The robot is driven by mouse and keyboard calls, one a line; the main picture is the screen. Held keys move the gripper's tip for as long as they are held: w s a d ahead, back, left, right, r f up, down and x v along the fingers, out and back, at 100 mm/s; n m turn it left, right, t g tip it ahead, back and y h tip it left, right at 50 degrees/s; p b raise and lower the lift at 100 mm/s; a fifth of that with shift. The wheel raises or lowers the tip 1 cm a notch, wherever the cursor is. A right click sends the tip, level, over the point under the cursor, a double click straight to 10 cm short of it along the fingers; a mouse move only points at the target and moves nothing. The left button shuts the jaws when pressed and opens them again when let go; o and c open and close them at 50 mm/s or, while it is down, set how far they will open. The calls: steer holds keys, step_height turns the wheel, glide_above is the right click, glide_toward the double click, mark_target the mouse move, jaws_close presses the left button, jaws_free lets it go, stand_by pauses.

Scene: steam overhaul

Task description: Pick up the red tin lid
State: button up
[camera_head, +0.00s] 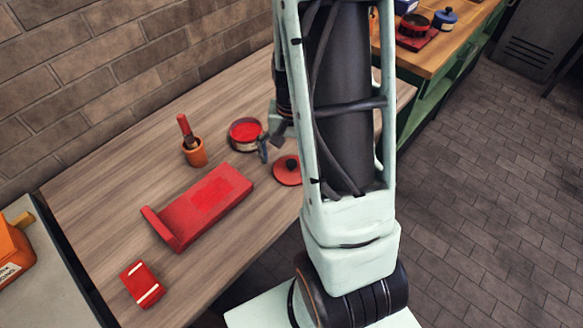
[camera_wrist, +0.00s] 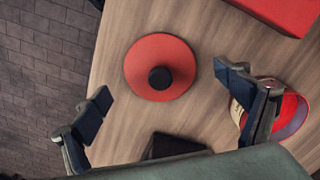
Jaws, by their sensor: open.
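The red tin lid (camera_head: 286,177) is a flat red disc with a black knob. It lies flat on the wooden table, right of the open tin (camera_head: 245,134) in the head view and partly hidden by my arm. In the wrist view the whole lid (camera_wrist: 147,55) shows, knob toward the camera. My gripper (camera_wrist: 162,82) is open and empty; its two fingers are apart, one toward each side of the lid, touching nothing that I can see. In the head view my gripper (camera_head: 268,146) is mostly behind my arm, close to the lid and tin.
The tin (camera_wrist: 297,118) is partly behind the right finger in the wrist view. A red bracket-like block (camera_head: 205,205), an orange cup (camera_head: 195,153) with a red-handled tool and a red box (camera_head: 142,284) are on the table (camera_head: 100,190). A brick wall stands behind.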

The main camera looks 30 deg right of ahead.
step_height(320, 180, down, 2)
steer(key=shift+f, duration=0.1)
